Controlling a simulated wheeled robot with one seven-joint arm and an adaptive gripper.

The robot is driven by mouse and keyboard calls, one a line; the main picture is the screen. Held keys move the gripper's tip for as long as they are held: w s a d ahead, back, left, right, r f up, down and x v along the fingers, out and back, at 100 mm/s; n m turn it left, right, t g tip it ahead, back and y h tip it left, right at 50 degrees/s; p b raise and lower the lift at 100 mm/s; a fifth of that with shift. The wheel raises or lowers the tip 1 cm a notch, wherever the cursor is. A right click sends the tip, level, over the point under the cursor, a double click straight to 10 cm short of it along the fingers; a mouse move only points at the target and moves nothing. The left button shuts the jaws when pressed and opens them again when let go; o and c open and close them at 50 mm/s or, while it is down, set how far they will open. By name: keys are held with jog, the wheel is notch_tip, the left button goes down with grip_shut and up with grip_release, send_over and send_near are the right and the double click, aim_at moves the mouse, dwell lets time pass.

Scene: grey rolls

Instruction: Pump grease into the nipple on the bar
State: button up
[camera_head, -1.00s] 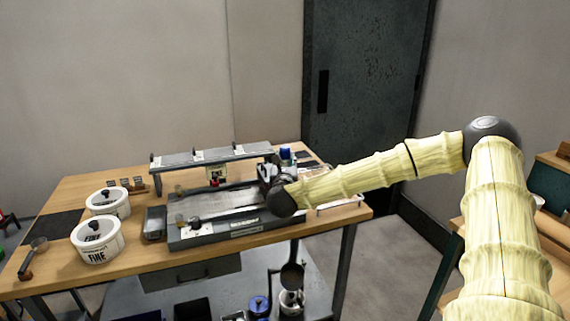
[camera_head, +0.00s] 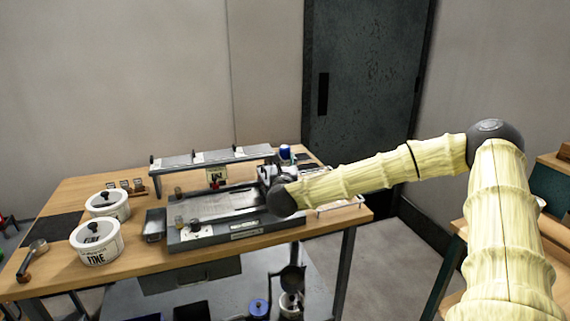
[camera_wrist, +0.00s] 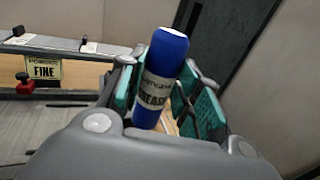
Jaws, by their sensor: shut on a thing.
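My gripper (camera_wrist: 163,97) is shut on a blue grease cylinder (camera_wrist: 164,65) with a white label reading partly "GREASE". In the head view the blue cylinder top (camera_head: 286,152) shows just above my gripper (camera_head: 272,178), at the right end of the grey bench machine. A long raised grey bar (camera_head: 210,157) runs across the back of the machine, left of my gripper. I cannot make out a nipple on it.
The machine's grey base (camera_head: 230,236) sits on a wooden table (camera_head: 85,185). Two white tubs (camera_head: 96,242) with black knobs stand at the left. A small tag hangs under the bar, beside a red knob (camera_wrist: 24,80). A dark door (camera_head: 362,80) is behind.

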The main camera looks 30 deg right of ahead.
jog(key=shift+f+b, duration=0.65)
jog(key=shift+b, duration=0.15)
dwell(1.3)
jog(key=shift+r, duration=0.8)
jog(key=shift+f+b, duration=0.1)
jog(key=shift+b, duration=0.5)
dwell(0.7)
jog(key=shift+f+b, duration=0.7)
jog(key=shift+b, duration=0.1)
dwell(1.3)
jog(key=shift+r, duration=0.8)
dwell(0.4)
jog(key=shift+f+b, duration=0.15)
jog(key=shift+b, duration=0.3)
